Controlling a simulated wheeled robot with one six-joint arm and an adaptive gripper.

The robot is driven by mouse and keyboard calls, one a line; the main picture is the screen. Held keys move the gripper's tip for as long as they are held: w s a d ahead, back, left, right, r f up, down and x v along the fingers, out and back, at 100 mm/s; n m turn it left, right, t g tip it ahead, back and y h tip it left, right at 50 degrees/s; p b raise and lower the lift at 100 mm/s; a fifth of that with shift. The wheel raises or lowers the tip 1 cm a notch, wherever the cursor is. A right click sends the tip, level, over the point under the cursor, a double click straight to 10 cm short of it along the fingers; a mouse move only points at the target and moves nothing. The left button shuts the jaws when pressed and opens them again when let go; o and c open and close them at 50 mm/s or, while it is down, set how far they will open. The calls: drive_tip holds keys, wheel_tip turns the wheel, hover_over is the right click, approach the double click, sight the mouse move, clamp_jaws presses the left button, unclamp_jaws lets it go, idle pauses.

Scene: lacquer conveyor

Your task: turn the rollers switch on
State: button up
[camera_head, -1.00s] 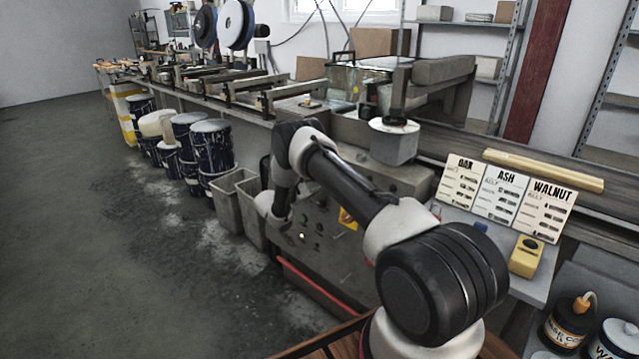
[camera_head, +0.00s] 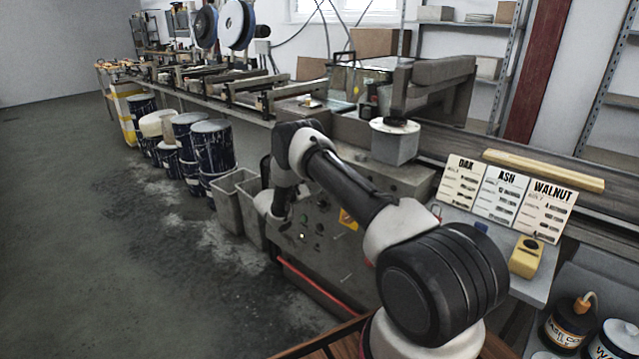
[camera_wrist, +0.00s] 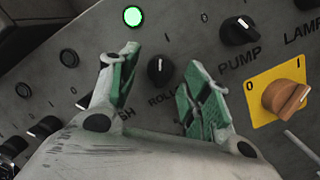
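The rollers switch (camera_wrist: 160,71) is a black rotary knob on the grey control panel (camera_wrist: 185,28), with its label partly hidden. A pale mark on the knob points roughly up in the wrist view. My gripper (camera_wrist: 163,65) is open, with green-padded fingertips on either side of the knob. A gap shows between the knob and each finger, so nothing is held. In the head view my arm's end is at the front of the machine cabinet (camera_head: 345,262), and the fingers cannot be made out.
A black pump knob (camera_wrist: 238,30) sits right of the rollers switch. An orange knob (camera_wrist: 285,96) on a yellow plate is further right. A lit green lamp (camera_wrist: 132,16) is above my left finger. Other black knobs (camera_wrist: 45,127) are at left. Grey bins (camera_head: 228,205) stand beside the cabinet.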

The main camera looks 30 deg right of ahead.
drive_tip(key=v, duration=1.2)
drive_tip(key=shift+f, duration=0.15)
